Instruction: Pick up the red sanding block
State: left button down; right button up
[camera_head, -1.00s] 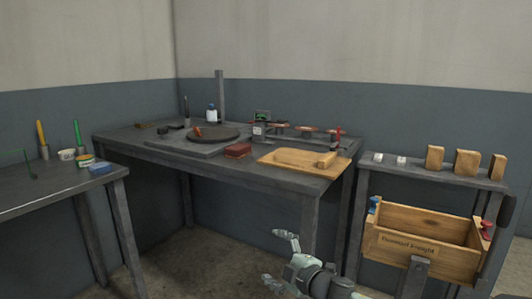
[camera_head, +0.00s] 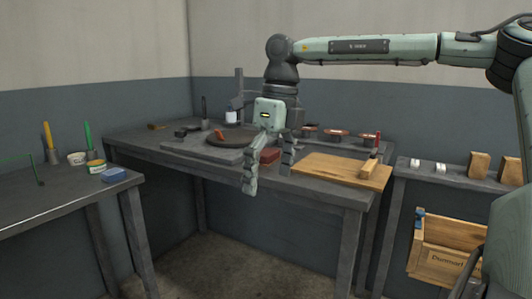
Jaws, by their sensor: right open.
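The red sanding block (camera_head: 270,156) lies on the grey workbench (camera_head: 190,158), near its front edge, between the round dark disc and the wooden board. It is partly hidden by my right gripper. My right gripper (camera_head: 268,180) points down in front of and above the block, with its two fingers spread apart and nothing between them that I can see it holding. The block shows in the gap between the fingers; I cannot tell how far behind them it is. My left gripper is not in view.
A wooden board (camera_head: 335,170) lies right of the block. A dark round disc (camera_head: 228,138) with a red item sits behind left. A side table (camera_head: 60,198) with a blue block (camera_head: 114,175) stands left.

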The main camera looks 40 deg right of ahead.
aim_at(268, 156)
jog(key=i+l, duration=0.45)
jog(key=l, duration=0.15)
jog(key=i+l, duration=0.5)
jog(key=l, duration=0.05)
